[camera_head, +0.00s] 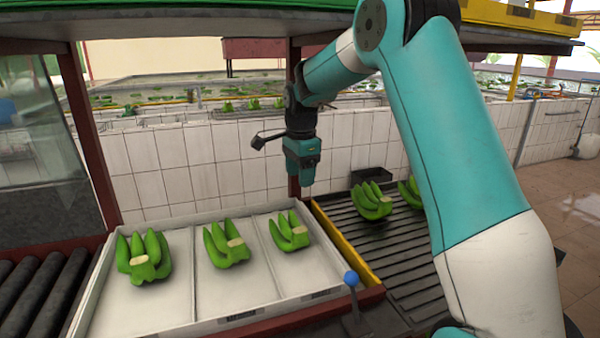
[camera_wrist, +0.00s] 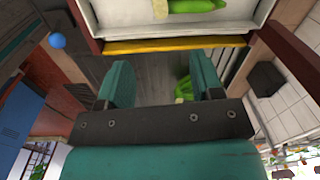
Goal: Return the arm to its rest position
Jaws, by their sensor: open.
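My gripper (camera_head: 306,176) hangs pointing down at the end of my teal and white arm, above the edge between the white tray and the slatted conveyor. In the wrist view its two teal fingers (camera_wrist: 161,80) stand apart with nothing between them. The white tray (camera_head: 181,270) has three compartments, each with a green banana cluster: left (camera_head: 144,258), middle (camera_head: 224,245) and right (camera_head: 290,232). One green cluster (camera_head: 371,201) lies on the slatted conveyor (camera_head: 385,255), and another (camera_head: 410,190) is partly hidden behind my arm.
A blue-knobbed lever (camera_head: 352,280) stands at the tray's front right. A yellow rail (camera_head: 345,252) runs along the conveyor's edge. A small black box (camera_head: 371,183) sits by the white tiled wall (camera_head: 170,160). A green shelf overhangs above, and a red-brown post (camera_head: 294,180) stands behind my gripper.

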